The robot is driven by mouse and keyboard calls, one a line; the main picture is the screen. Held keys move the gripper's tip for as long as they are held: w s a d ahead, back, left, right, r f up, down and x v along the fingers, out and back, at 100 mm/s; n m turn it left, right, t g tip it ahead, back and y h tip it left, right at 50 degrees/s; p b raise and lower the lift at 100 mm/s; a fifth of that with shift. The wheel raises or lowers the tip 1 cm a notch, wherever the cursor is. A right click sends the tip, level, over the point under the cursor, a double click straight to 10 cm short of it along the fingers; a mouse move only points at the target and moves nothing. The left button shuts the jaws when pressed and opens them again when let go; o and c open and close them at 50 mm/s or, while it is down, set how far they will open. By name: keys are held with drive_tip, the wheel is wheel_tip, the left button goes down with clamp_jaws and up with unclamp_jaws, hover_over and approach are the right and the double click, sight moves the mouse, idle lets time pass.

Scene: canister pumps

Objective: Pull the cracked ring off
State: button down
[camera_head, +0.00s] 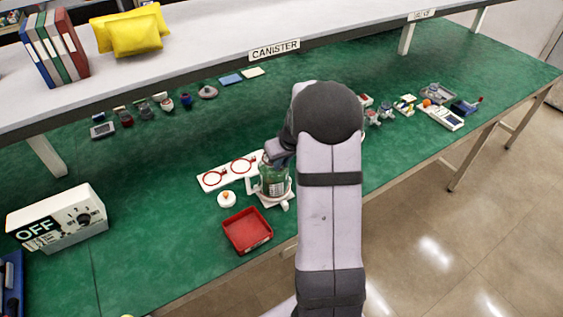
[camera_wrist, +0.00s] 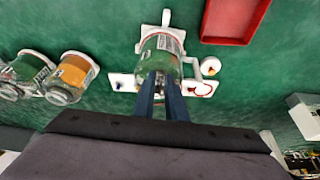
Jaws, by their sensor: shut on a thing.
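The glass canister (camera_head: 275,184) stands upright in its white stand on the green bench. It also shows in the wrist view (camera_wrist: 160,48), just beyond my fingers. My gripper (camera_wrist: 164,84) is shut at the canister's open mouth. The cracked ring itself is hidden by the fingers, so its cracks cannot be made out. Behind the canister, a white plate (camera_head: 205,187) carries two red rings, the right one (camera_head: 243,166) and the left one (camera_head: 213,178). A white lid (camera_head: 227,200) with an orange knob lies beside the canister.
A red tray (camera_head: 247,231) sits in front of the canister. An OFF box (camera_head: 62,222) stands at the left. Other canisters, one with orange contents (camera_wrist: 72,76), stand close by in the wrist view. A white shelf (camera_head: 215,40) overhangs the bench back.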

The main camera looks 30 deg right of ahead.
drive_tip(key=shift+r, duration=0.25)
drive_tip(key=shift+r+p, duration=0.35)
drive_tip(key=shift+p, duration=0.05)
wheel_tip(320, 180, up, 6)
drive_tip(key=p, duration=0.4)
drive_tip(key=shift+r, duration=0.2)
idle(1.6)
drive_tip(key=shift+f, duration=0.15)
